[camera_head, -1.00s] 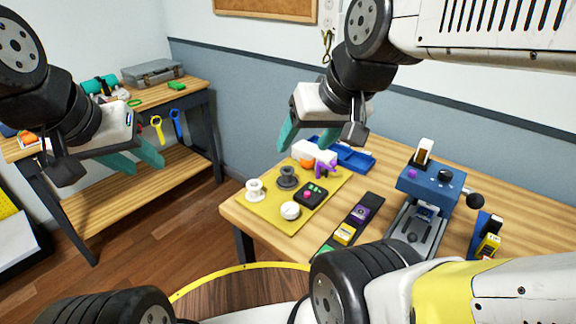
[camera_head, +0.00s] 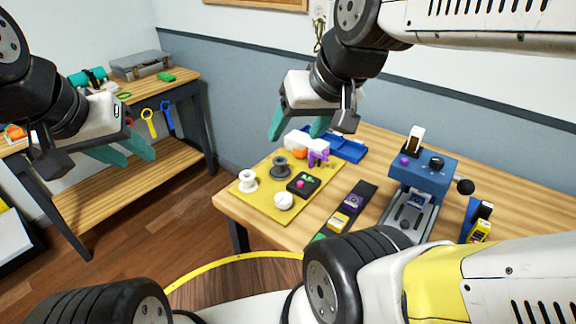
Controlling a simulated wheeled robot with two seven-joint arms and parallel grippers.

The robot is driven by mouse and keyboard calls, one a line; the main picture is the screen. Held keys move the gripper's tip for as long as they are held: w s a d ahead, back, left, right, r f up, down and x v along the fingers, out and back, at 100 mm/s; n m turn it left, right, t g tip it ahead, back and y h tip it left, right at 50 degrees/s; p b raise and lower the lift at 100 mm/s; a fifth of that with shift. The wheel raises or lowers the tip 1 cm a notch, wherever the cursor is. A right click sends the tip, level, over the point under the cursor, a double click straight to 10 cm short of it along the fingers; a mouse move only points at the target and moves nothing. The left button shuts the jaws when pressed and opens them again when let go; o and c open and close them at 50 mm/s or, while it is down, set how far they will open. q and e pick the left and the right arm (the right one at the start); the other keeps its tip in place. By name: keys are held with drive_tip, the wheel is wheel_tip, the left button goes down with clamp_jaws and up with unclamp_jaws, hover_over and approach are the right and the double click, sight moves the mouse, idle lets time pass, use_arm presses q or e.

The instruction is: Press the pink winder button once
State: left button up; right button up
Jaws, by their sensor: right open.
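The winder is a small black box (camera_head: 304,186) on the yellow mat, with a pink button (camera_head: 300,184) and small green marks on its top. My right gripper (camera_head: 297,132) is open and empty, above and behind the mat, with its teal fingers pointing down. It is clear of the box and does not cover the button. My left gripper (camera_head: 127,158) is far to the left, in front of the side bench, with its teal fingers apart and nothing between them.
The yellow mat (camera_head: 262,205) also holds a white spool (camera_head: 247,180), a dark spool (camera_head: 281,167), a round white piece (camera_head: 284,201) and a purple piece (camera_head: 318,151). A blue tray (camera_head: 350,151) lies behind. A blue press (camera_head: 422,173) stands to the right.

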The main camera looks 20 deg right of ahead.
clamp_jaws()
idle(1.5)
